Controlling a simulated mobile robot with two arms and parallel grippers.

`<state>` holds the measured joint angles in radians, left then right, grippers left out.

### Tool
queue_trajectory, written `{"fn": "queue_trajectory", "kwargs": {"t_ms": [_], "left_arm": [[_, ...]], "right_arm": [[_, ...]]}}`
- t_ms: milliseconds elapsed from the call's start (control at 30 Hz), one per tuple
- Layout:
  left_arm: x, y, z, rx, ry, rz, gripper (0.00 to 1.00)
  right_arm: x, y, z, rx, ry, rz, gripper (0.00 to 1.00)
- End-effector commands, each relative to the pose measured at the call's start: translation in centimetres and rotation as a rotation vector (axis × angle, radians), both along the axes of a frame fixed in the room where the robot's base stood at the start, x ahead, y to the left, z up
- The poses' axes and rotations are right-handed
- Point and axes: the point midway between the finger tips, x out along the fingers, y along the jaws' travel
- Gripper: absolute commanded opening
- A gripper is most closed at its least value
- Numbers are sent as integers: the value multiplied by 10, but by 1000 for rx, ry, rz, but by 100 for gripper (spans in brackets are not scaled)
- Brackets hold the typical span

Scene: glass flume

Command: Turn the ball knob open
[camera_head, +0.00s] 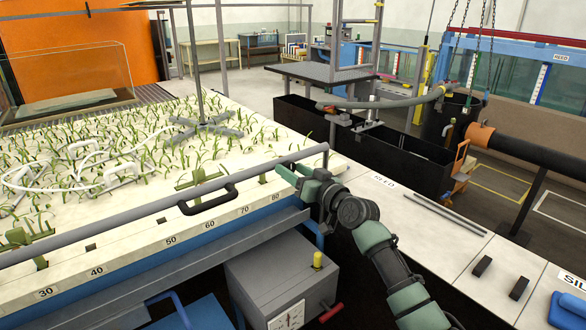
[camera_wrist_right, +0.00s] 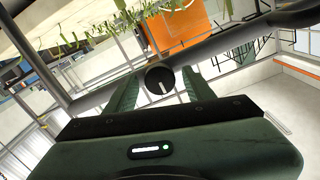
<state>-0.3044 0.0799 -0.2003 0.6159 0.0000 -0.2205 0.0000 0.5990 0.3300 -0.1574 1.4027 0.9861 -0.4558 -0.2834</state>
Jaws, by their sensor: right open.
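The ball knob (camera_wrist_right: 160,77) is a round black knob with a short white line on its face, seen in the right wrist view in front of a grey pipe. My right gripper (camera_wrist_right: 161,84) is open, with one green finger on each side of the knob and a visible gap on both sides. I cannot tell how deep the knob sits between the fingers. In the head view my right gripper (camera_head: 290,171) is by the end of the grey rail, and I cannot make out the knob there. My left gripper is not in view.
A grey box (camera_head: 278,275) with a yellow knob and red lever sits below. A pale bench top (camera_head: 440,240) lies to the right.

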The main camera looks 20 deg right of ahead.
Motion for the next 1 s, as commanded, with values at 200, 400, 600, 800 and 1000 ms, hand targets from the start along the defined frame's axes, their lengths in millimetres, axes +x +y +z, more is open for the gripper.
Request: {"fn": "queue_trajectory", "kwargs": {"t_ms": [200, 400, 600, 800, 1000], "left_arm": [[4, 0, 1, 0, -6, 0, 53], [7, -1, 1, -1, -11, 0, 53], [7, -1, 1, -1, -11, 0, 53], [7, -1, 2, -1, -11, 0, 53], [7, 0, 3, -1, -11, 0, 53]], "right_arm": [[5, 2, 0, -1, 1, 0, 53], [5, 2, -1, -1, 1, -1, 34], [5, 2, -1, -1, 1, -1, 0], [5, 2, 0, 16, 7, -1, 0], [5, 2, 0, 93, 34, -1, 0]]}}
